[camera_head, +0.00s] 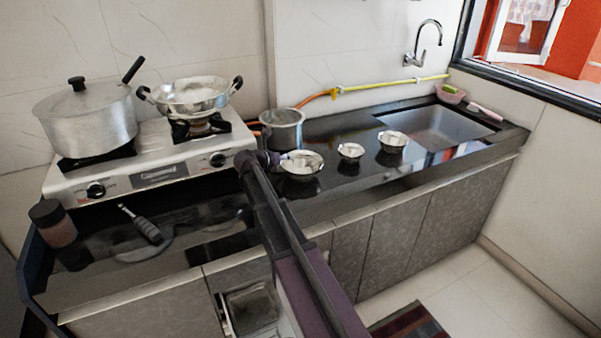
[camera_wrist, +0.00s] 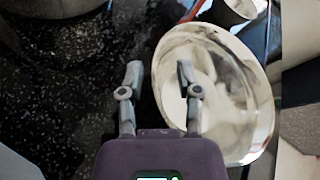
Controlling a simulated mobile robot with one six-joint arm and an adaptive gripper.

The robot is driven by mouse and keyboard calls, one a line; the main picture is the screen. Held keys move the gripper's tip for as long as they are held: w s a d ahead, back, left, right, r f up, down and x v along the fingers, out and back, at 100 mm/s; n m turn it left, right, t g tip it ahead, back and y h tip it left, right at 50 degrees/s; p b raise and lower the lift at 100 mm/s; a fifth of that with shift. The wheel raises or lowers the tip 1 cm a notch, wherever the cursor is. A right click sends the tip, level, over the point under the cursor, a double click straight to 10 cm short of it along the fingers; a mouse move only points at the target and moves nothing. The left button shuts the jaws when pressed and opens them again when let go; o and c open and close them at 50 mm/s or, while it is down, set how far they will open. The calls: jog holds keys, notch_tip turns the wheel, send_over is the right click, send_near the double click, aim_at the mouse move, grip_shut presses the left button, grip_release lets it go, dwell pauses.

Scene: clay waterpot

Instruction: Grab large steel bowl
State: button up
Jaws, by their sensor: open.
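The large steel bowl (camera_head: 303,164) stands on the black counter, leftmost and biggest of three steel bowls in a row. In the wrist view the bowl (camera_wrist: 235,85) fills the right half, with a shiny rim and a pale inside. My gripper (camera_head: 273,158) is at the bowl's left side in the head view. In the wrist view my gripper (camera_wrist: 160,70) is open and empty. Its left finger is over the dark counter outside the bowl, and its right finger overlaps the bowl's inside. The height of the fingers relative to the rim is unclear.
A steel pot (camera_head: 282,130) stands just behind the bowl. Two smaller bowls, one in the middle (camera_head: 350,152) and one on the right (camera_head: 392,141), stand to the right. The stove (camera_head: 150,165) with a lidded pot (camera_head: 88,120) and a pan (camera_head: 192,96) is left. The sink (camera_head: 432,127) is far right.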

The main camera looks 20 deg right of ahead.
dwell(0.4)
grip_shut()
jog(key=shift+r, duration=0.15)
notch_tip(320, 180, up, 3)
jog(key=p, duration=0.3)
jog(key=shift+r+p, duration=0.15)
jog(key=shift+p, duration=0.15)
jog(key=s+a, duration=0.2)
jog(key=s, duration=0.5)
jog(key=s+a+r+p, duration=0.1)
jog(key=s+a, duration=0.1)
jog(key=s, duration=0.6)
jog(key=shift+s+r, duration=0.25)
jog(key=shift+s, duration=0.05)
